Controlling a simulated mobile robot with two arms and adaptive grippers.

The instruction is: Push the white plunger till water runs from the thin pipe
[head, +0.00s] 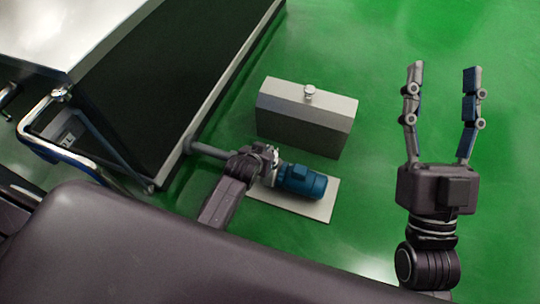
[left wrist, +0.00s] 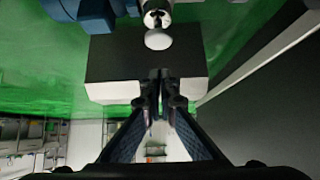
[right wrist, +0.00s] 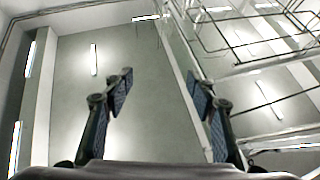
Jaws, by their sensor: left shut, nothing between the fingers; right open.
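A white round disc on a short metal stem, which looks like the plunger (left wrist: 158,39), shows at the top of the left wrist view. In the head view my left arm's end seems to cover it. My left gripper (left wrist: 160,76) is shut and empty; in the left wrist view its tips appear just below the disc, with a visible gap between. In the head view its fingers cannot be made out clearly beside the blue motor (head: 301,181). My right gripper (head: 440,92) is open and empty, raised at the right. I cannot make out the thin pipe or any running water.
The blue motor sits on a pale base plate (head: 318,207). A grey box (head: 300,125) with a silver cap (head: 310,91) stands behind it. A large dark-sided machine (head: 150,85) with a metal rail (head: 38,117) fills the left. Green floor is clear at the back right.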

